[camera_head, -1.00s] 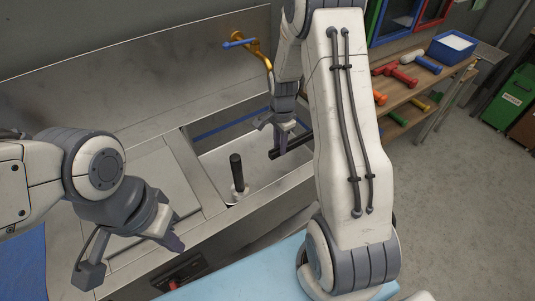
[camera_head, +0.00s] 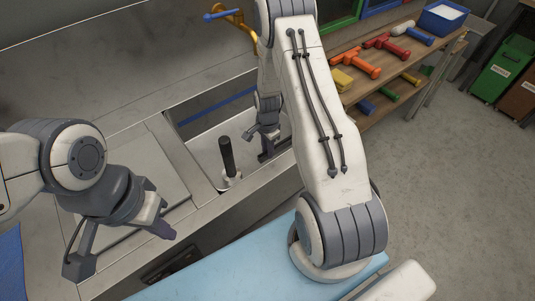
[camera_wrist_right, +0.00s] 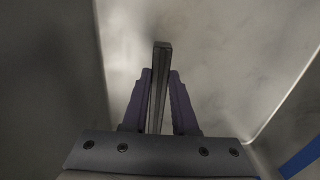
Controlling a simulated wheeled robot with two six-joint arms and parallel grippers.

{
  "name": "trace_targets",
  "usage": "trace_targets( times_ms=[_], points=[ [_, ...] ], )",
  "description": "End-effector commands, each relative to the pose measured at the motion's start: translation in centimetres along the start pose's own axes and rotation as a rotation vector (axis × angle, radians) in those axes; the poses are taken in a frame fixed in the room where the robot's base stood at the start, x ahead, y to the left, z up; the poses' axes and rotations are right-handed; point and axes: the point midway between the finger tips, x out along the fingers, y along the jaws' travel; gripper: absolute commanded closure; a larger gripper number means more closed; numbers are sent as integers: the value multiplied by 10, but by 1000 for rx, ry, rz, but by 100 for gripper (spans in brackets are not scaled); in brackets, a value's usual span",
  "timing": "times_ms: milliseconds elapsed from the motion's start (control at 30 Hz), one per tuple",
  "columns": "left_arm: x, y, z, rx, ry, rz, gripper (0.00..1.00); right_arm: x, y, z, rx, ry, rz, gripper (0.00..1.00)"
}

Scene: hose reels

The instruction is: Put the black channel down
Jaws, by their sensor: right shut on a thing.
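The black channel (camera_wrist_right: 161,70) is a dark, straight, narrow bar. In the right wrist view it stands between the two fingers of my right gripper (camera_wrist_right: 160,85), which is shut on it, and points away from the wrist. In the head view my right gripper (camera_head: 262,132) is down in the sink basin (camera_head: 205,143), and part of the channel (camera_head: 267,156) shows below it, partly hidden by my right arm. I cannot tell whether the channel touches the basin floor. My left gripper (camera_head: 160,224) is over the steel counter, holding nothing visible; its finger gap is unclear.
A black upright pipe (camera_head: 227,155) on a pale base stands in the basin, left of my right gripper. A yellow tap (camera_head: 238,22) with a blue lever is on the back wall. A wooden shelf (camera_head: 386,65) with colored tools stands at right. A light blue surface (camera_head: 225,262) is in front.

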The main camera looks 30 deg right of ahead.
Motion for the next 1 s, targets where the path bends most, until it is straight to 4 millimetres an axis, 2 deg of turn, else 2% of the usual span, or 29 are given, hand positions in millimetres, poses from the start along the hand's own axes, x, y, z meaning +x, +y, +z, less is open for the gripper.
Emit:
trace_targets(
  times_ms=[200, 633, 667, 700, 733, 1000],
  points=[
    [-3, 0, 0, 0, 0, 0, 100, 32, 1, 1, -1, -1, 2, 100],
    [1, 0, 0, 0, 0, 0, 100, 40, 0, 0, 0, 0, 1, 100],
    [0, 0, 0, 0, 0, 0, 100, 39, 0, 0, 0, 0, 1, 62],
    [-1, 0, 0, 0, 0, 0, 100, 38, 0, 0, 0, 0, 1, 47],
    [-1, 0, 0, 0, 0, 0, 100, 38, 0, 0, 0, 0, 1, 44],
    [-1, 0, 0, 0, 0, 0, 100, 38, 0, 0, 0, 0, 1, 44]
  ],
)
